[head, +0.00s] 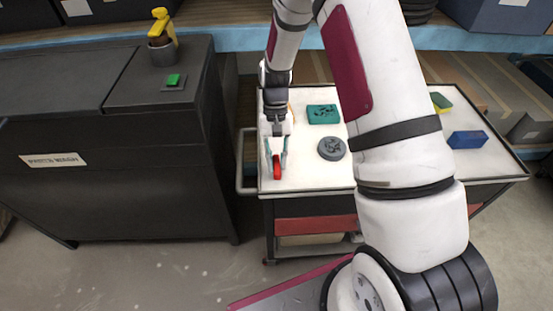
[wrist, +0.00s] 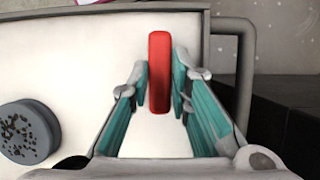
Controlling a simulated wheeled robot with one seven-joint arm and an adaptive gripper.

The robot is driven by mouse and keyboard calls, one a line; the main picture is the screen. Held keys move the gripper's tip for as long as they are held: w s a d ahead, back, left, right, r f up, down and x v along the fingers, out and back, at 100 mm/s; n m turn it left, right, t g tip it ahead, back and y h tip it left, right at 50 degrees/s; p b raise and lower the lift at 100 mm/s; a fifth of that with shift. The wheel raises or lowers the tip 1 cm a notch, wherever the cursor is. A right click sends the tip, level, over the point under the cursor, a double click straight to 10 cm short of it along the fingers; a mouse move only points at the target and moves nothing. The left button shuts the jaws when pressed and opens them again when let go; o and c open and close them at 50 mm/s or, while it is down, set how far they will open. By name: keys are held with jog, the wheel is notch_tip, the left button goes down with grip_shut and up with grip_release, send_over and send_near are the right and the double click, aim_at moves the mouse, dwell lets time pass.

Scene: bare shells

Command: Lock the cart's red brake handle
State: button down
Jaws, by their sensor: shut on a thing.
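The red brake handle (head: 277,168) is a short rounded red bar at the front left of the cart's white top (head: 304,178). My gripper (head: 278,158) points down over that corner and is shut on the handle. In the wrist view the red handle (wrist: 159,60) stands out lengthwise between the teal-padded fingers of my gripper (wrist: 161,92). The handle's mount and lower part are hidden.
On the cart top lie a grey disc (head: 332,148), a teal block (head: 323,114), a blue block (head: 467,140) and a yellow-green block (head: 440,102). A dark parts-wash cabinet (head: 130,180) stands close on the left. Shelves run behind.

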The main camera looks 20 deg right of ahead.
jog(key=c, duration=1.5)
grip_release()
jog(key=v, duration=1.2)
